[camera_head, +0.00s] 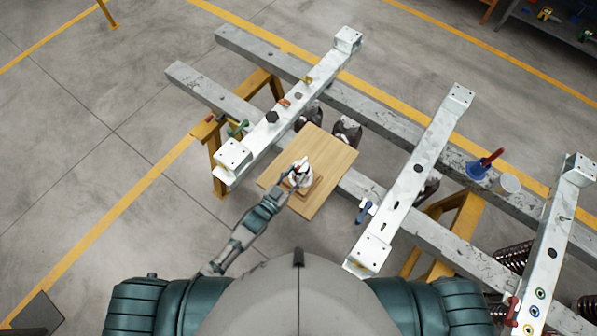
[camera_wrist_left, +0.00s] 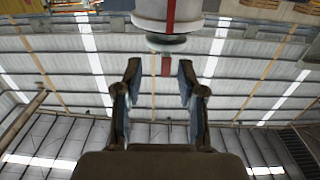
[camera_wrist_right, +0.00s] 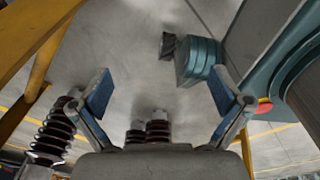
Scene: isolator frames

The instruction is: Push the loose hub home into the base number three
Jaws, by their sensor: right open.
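A small white part (camera_head: 301,176), likely the hub with its base, stands on a brown block on the wooden board (camera_head: 330,163). My left gripper (camera_head: 291,172) is right beside its left side. In the left wrist view a white round body with a red stripe (camera_wrist_left: 167,12) and a grey disc under it show at the top. There my left gripper (camera_wrist_left: 160,76) has its fingers apart with nothing between them. I cannot tell the base's number or how deep the hub sits. My right gripper (camera_wrist_right: 158,88) is open and empty, outside the head view.
The board lies across grey beams between two white crossbars (camera_head: 420,170). A blue-handled tool (camera_head: 364,211) lies right of it. Brown ribbed insulators (camera_wrist_right: 156,130) show in the right wrist view.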

